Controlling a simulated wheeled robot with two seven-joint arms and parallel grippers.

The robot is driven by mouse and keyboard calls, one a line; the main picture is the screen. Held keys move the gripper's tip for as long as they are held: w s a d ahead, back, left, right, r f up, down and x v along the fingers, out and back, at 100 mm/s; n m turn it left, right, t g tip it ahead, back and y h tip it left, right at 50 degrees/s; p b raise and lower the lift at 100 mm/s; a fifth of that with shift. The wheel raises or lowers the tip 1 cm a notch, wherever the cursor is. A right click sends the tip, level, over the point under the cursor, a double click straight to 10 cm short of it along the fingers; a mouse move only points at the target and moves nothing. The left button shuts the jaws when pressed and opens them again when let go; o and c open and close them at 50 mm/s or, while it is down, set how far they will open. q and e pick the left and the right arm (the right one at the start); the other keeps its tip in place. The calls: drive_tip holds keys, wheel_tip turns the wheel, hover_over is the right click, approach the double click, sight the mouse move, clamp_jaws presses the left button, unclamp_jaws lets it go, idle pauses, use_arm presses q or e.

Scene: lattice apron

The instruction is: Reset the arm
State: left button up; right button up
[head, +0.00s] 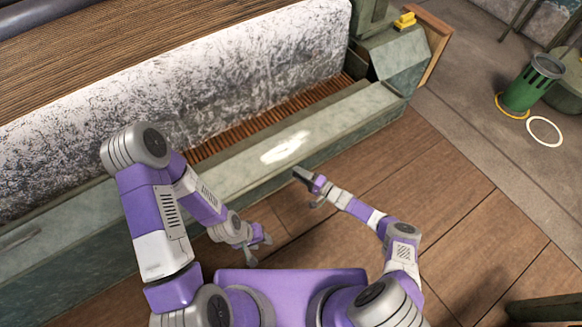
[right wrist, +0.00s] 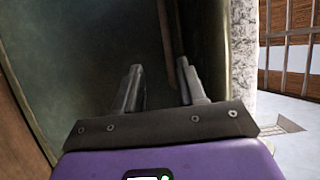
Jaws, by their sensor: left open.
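My left gripper (head: 259,251) hangs low in the head view, in front of the grey-green bench and over the wooden floor. It is open, with nothing visible between its fingers. My right gripper (head: 307,188) is farther up and to the right, near the bench's front edge. In the right wrist view its two fingers (right wrist: 160,92) stand apart with nothing between them. They point toward a dark greenish surface (right wrist: 90,45); I cannot tell whether they touch it.
The long grey-green bench (head: 355,112) with a speckled grey panel (head: 250,65) runs across the scene. A yellow object (head: 404,21) sits on the bench's end block. A green bin (head: 527,88) and a white ring (head: 544,131) are at the right. The wooden floor (head: 470,200) at right is mostly clear.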

drive_tip(key=shift+v, duration=1)
drive_tip(key=s+a+r+n+g, duration=0.2)
drive_tip(key=s+a+n+g, duration=0.1)
drive_tip(key=s+a+g, duration=0.4)
drive_tip(key=s+n+g+h, duration=0.2)
drive_tip(key=s+g+h, duration=0.25)
drive_tip(key=s, duration=0.45)
drive_tip(key=s+d+r+t+h, duration=0.2)
drive_tip(key=s+d+r+h, duration=0.4)
drive_tip(key=s+d, duration=0.5)
wheel_tip(320, 180, up, 7)
drive_tip(key=p, duration=0.7)
drive_tip(key=shift+m, duration=0.4)
